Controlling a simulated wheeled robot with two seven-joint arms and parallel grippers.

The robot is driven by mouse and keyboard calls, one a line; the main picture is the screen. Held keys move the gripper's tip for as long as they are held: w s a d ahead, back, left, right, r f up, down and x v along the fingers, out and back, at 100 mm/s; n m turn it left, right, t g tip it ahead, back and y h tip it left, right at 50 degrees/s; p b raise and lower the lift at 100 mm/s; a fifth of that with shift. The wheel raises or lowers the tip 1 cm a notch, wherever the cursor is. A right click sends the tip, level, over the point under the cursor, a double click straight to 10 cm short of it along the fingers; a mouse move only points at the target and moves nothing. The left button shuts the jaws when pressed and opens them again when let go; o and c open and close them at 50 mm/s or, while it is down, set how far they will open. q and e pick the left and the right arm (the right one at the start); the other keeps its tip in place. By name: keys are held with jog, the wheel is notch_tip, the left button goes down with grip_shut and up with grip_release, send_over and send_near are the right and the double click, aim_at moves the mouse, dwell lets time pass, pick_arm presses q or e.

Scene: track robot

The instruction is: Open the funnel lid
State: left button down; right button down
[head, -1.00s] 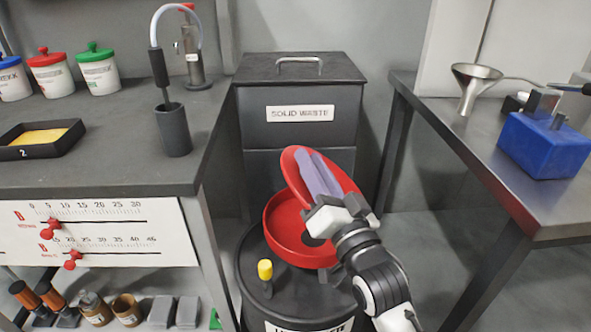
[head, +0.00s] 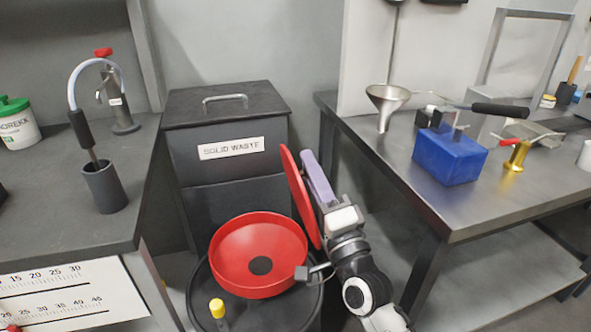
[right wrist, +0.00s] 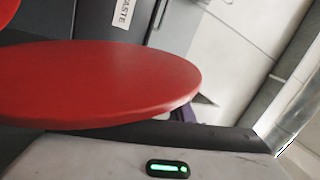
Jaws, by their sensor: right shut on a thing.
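The red funnel (head: 230,262) sits on top of a black drum (head: 203,292), with its bowl and dark centre hole uncovered. Its round red lid (head: 297,192) stands steeply tilted, nearly edge-on, at the funnel's right side. My right gripper (head: 319,182) is at the lid's right-hand face, by a purple bar, and is shut on the lid. In the right wrist view the lid (right wrist: 95,82) fills the left and middle, close to the gripper, whose fingertips are hidden there. My left gripper is not in view.
A dark solid waste bin (head: 228,120) stands behind the funnel. A yellow-capped part (head: 217,308) rises from the drum top. The right bench (head: 400,150) carries a metal funnel (head: 386,100) and a blue block (head: 450,155). The left bench (head: 60,200) holds a grey cup (head: 105,188).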

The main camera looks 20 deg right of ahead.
jog(key=shift+d+m, duration=0.3)
jog(key=c, duration=1.6)
grip_release()
jog(key=shift+o, duration=0.2)
jog(key=shift+s, duration=0.1)
jog(key=v, duration=1)
jog(key=shift+s, duration=0.1)
